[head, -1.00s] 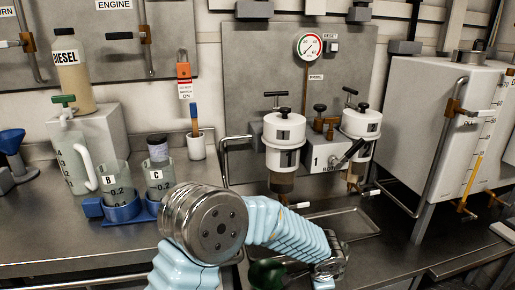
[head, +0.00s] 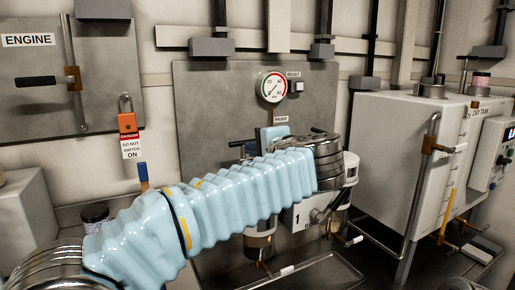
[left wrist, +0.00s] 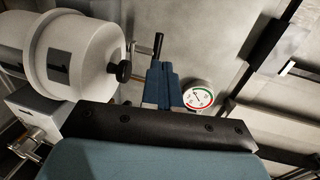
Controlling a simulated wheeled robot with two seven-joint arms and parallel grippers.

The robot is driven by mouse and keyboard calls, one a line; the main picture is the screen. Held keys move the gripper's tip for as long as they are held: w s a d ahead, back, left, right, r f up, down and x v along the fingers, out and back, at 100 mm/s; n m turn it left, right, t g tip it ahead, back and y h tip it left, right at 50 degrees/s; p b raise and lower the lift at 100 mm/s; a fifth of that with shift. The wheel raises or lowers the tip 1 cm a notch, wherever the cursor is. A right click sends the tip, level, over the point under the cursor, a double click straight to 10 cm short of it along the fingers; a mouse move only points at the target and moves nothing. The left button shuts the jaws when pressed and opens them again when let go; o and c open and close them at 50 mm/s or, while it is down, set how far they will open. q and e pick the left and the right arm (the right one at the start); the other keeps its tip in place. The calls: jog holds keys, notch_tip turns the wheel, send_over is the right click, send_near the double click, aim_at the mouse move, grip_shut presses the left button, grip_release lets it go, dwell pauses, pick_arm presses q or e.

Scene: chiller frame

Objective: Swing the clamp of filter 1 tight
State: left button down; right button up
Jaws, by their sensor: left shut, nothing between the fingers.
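Filter 1 is mostly hidden behind my left arm in the head view; its lower bowl (head: 260,240) shows below the arm. A black clamp handle (head: 240,143) shows just above the arm. My left gripper is shut and empty; its blue fingers show in the left wrist view (left wrist: 164,84), and a light blue part of it (head: 274,134) shows above the arm. In the left wrist view the fingers are beside a black knob (left wrist: 123,71) and a black handle bar (left wrist: 158,45) near a white canister (left wrist: 80,60). I cannot tell if they touch. My right gripper is out of view.
A pressure gauge (head: 271,86) is on the grey panel behind; it also shows in the left wrist view (left wrist: 198,96). A second white filter (head: 350,172) is partly hidden right of my wrist. A day tank (head: 400,140) stands at right. A metal tray (head: 310,275) lies below.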

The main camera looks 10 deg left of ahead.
aim_at(234, 145)
pick_arm(q)
jog(key=p+x, duration=0.1)
jog(key=x, duration=0.8)
jog(key=shift+w+a+p, duration=0.1)
jog(key=shift+w+p, duration=0.1)
jog(key=shift+p, duration=0.1)
jog(key=shift+f, duration=0.1)
